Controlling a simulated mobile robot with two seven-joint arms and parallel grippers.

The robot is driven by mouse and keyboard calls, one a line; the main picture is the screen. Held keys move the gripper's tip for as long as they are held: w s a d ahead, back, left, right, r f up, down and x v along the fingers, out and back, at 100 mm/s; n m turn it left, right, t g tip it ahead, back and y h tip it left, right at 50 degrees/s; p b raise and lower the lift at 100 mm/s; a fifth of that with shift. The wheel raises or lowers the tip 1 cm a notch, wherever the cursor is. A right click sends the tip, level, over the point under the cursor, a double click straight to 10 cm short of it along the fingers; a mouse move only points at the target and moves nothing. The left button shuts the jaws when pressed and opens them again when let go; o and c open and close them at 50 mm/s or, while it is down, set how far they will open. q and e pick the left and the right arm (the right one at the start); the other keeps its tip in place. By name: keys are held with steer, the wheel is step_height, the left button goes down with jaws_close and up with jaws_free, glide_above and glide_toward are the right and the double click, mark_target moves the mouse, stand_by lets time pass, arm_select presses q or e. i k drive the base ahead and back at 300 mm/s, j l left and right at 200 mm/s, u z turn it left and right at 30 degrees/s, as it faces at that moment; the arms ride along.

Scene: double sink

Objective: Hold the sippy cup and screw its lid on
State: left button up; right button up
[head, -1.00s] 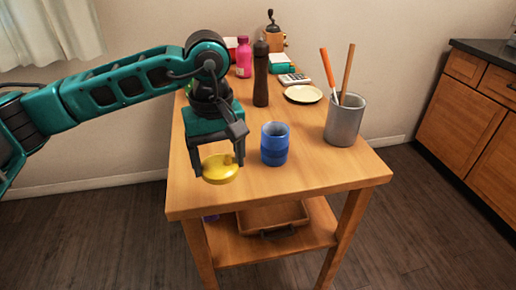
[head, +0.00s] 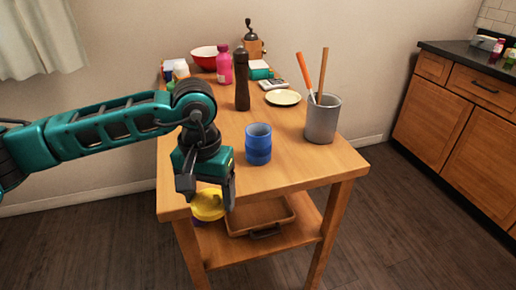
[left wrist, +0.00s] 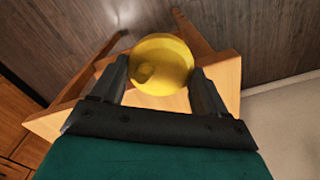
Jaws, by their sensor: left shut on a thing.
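The blue sippy cup (head: 258,144) stands upright and open-topped on the wooden table, near its front edge. The yellow lid (head: 208,205) is held by my left gripper (head: 208,200), in front of and to the left of the cup, at the table's front left corner. In the left wrist view the lid (left wrist: 161,64) sits between the two fingers, its spout bump facing the camera. The lid and the cup are apart. The cup does not show in the left wrist view. My right gripper is in neither view.
A grey utensil holder (head: 322,119) with two long handles stands right of the cup. A dark pepper mill (head: 242,78), a pale plate (head: 283,98), a pink bottle (head: 224,65) and a red bowl (head: 204,55) stand farther back. A tray (head: 262,218) is on the lower shelf.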

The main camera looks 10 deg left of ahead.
mark_target(258, 143)
steer(key=i+l+u, duration=0.35)
steer(key=l+u, duration=0.15)
steer(key=l, duration=0.15)
steer(key=i+l+u, duration=0.15)
steer(key=l+u, duration=0.15)
steer(key=i+l+u, duration=0.1)
steer(key=l+u, duration=0.15)
steer(key=l, duration=0.2)
